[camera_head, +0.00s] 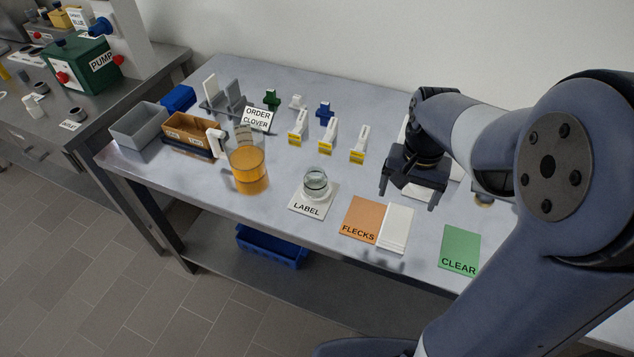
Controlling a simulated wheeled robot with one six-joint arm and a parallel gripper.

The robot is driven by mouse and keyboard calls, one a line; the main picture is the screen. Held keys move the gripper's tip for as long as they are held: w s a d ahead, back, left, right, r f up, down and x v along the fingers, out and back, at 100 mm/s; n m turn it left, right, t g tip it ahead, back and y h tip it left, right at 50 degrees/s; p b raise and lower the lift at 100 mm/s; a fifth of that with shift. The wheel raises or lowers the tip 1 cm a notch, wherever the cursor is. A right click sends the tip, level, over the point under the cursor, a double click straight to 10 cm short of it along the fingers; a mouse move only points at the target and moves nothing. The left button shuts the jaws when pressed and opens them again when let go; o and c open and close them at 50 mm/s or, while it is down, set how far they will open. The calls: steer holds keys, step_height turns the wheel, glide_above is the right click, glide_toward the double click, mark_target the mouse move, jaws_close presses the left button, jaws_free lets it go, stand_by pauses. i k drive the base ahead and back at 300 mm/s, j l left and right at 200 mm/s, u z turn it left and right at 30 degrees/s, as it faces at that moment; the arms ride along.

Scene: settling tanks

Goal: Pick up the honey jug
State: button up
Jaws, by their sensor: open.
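The honey jug (248,168) is a clear container with amber liquid in its lower part. It stands upright on the grey table, left of the middle, with a white handle-like piece at its upper left. My gripper (408,202) is open, with its fingers pointing down over the right part of the table. It is well to the right of the jug and apart from it. Nothing shows between the fingers. My arm hides part of the table's right side.
A small glass jar (316,184) stands on the LABEL card (307,210) between jug and gripper. An orange FLECKS card (361,219) and a green CLEAR card (460,250) lie near the front edge. A brown box (192,133) and grey bin (139,127) stand left of the jug.

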mark_target(243, 143)
steer(key=i+j, duration=0.1)
steer(key=j, duration=0.35)
steer(key=i+j, duration=0.1)
steer(key=j, duration=0.3)
steer(key=i+j+u, duration=0.1)
steer(key=j, duration=0.35)
steer(key=i+j, duration=0.15)
steer(key=j, duration=0.25)
steer(key=i+j, duration=0.1)
steer(key=j, duration=0.35)
steer(key=u, duration=0.05)
